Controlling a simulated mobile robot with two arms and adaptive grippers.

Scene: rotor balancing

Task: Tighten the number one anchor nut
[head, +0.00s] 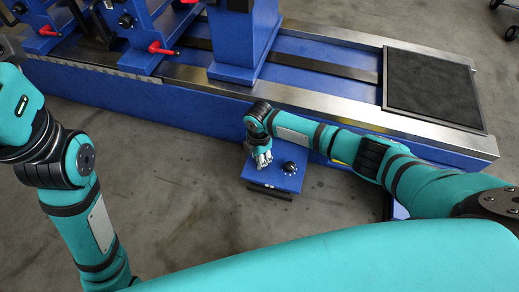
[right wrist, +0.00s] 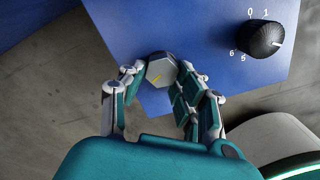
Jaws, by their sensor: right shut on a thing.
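In the head view my right gripper (head: 262,158) reaches down onto the top of a small blue box (head: 275,183), and the nut is hidden there. No number shows on the nut. My left arm (head: 85,185) is at the left, with its gripper out of view.
A black knob (right wrist: 264,41) with white numbers around it stands right of the nut, close to my right gripper. Behind the box runs a long blue machine bed (head: 180,107) with blue stands. Left of the box the concrete floor (head: 170,190) is clear.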

